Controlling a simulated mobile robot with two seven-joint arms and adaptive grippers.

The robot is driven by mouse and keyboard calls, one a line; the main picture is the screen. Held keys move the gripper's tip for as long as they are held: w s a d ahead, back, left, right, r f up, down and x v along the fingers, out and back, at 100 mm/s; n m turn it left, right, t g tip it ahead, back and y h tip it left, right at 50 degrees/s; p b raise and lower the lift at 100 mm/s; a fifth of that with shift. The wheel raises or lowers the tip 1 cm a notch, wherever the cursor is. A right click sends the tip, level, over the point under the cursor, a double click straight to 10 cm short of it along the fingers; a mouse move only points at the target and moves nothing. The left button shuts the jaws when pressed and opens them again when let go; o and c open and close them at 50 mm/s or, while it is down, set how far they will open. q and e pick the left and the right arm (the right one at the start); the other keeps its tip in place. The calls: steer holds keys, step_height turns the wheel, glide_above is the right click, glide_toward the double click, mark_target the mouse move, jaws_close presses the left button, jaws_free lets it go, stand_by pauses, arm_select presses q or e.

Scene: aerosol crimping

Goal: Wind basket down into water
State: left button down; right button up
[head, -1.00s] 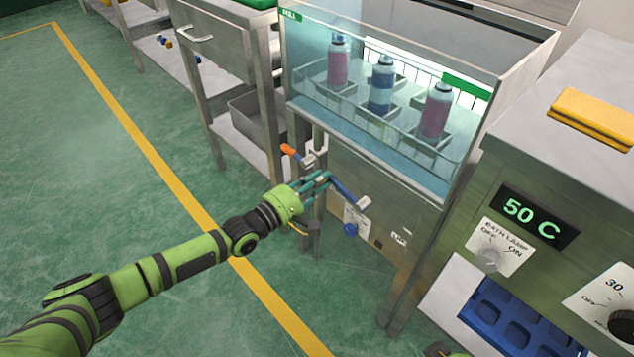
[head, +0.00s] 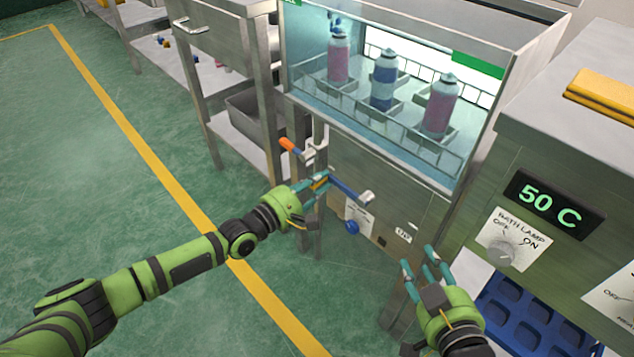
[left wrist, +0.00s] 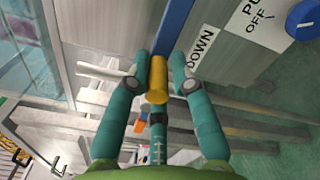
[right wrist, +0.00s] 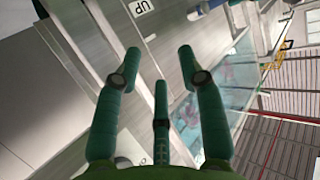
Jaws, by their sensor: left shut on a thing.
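In the head view, my left gripper (head: 318,184) is at the crank's free end. The left wrist view shows its fingers shut around the yellow crank knob (left wrist: 157,82) on a blue crank arm (left wrist: 172,28). That blue arm (head: 348,189) slopes down to the right to its hub on the tank's front. The wire basket (head: 425,142) holds several spray cans, including a pink one (head: 441,104) and a blue one (head: 384,84), upright inside the glass tank (head: 330,95). I cannot tell exactly how deep the basket sits. My right gripper (head: 424,258) is open and empty below the tank front.
An orange-tipped lever (head: 291,147) stands just above my left gripper. A blue knob (head: 351,227) is below the crank. The control cabinet (head: 535,150) with a 50 C display (head: 541,196) and blue tray (head: 520,322) is at right. Green floor is free at left.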

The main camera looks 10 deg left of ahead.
arm_select(q)
steer(key=shift+a, duration=0.1)
arm_select(e)
steer(key=shift+w+a+r+t, duration=0.15)
steer(key=shift+r+t, duration=0.15)
steer(key=shift+r, duration=0.15)
arm_select(q)
steer(key=c, duration=1.2)
jaws_free()
steer(key=v, duration=1.2)
